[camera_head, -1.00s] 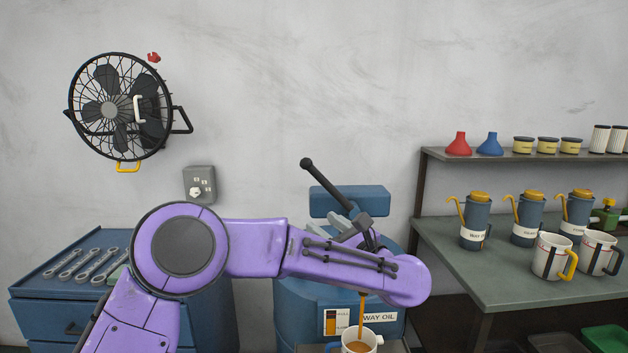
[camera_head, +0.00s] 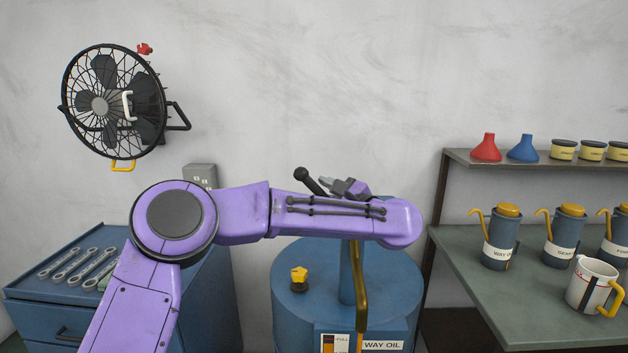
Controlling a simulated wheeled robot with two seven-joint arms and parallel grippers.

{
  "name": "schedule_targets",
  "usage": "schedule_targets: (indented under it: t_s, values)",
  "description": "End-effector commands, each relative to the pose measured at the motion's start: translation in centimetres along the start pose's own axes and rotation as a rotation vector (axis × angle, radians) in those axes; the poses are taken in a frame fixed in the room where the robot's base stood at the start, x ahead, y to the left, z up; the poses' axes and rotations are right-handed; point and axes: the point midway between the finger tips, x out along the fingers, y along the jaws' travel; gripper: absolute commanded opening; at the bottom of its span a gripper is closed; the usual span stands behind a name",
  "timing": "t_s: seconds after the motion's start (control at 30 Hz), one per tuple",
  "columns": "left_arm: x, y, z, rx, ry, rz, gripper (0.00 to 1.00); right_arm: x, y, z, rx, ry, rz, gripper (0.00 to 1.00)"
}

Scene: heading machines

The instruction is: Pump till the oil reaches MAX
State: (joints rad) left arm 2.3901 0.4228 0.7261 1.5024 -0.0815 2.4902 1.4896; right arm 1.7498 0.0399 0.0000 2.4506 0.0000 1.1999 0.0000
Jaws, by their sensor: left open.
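The blue oil drum (camera_head: 290,270) labelled WAY OIL (camera_head: 383,345) stands in the centre. Its pump column (camera_head: 347,270) rises behind my purple forearm, which hides the pump head. The black-knobbed pump handle (camera_head: 303,175) sticks up just above the forearm. My left gripper (camera_head: 335,185) is open beside the handle's lower part; I cannot tell whether they touch. The brownish spout (camera_head: 361,285) points down, with an amber streak (camera_head: 360,343) below it at the frame's bottom edge. A gauge label (camera_head: 335,344) with FULL is cut off there. No receiving mug shows under the spout. My right gripper is not in view.
A blue cabinet with wrenches (camera_head: 92,266) stands left, below a wall fan (camera_head: 115,100). A green bench (camera_head: 480,285) at right holds several oil cans (camera_head: 502,238) and a white mug (camera_head: 594,286). A shelf (camera_head: 545,160) with funnels hangs above. A yellow cap (camera_head: 299,275) sits on the drum.

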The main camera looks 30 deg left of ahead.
Motion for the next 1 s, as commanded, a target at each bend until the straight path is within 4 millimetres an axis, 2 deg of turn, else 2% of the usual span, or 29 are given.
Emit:
schedule_targets:
  t_s: [0.03, 0.1, 0.2, 0.47, 0.5, 0.63, 0.67, 0.87, 1.0]
  values:
    - [1.0, -0.1, 0.3, 0.004, 0.001, 0.002, 0.48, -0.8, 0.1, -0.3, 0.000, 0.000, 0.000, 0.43]
    - [2.0, -0.2, 0.2, 0.002, 0.001, 0.000, 0.48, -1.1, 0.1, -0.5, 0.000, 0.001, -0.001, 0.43]
    - [2.8, -0.2, 0.0, 0.002, 0.001, -0.002, 0.48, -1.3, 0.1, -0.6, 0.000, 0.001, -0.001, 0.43]
    - [3.1, -0.2, -0.2, 0.002, 0.001, -0.006, 0.48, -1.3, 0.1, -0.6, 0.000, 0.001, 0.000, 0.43]
    - [3.0, -0.2, -0.2, 0.002, 0.001, -0.006, 0.45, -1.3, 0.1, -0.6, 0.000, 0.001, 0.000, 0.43]
    - [3.0, -0.2, -0.2, 0.002, 0.001, -0.006, 0.03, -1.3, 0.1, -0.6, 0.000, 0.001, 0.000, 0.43]
    - [3.0, -0.2, -0.2, 0.002, 0.001, -0.006, 0.00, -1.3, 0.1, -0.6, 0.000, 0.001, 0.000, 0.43]
    - [3.2, -0.1, -0.3, -0.001, 0.003, -0.002, 0.00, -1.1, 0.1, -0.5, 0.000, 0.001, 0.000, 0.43]
    - [4.1, 0.4, -0.7, -0.021, 0.011, 0.020, 0.00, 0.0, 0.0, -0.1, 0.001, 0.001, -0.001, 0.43]
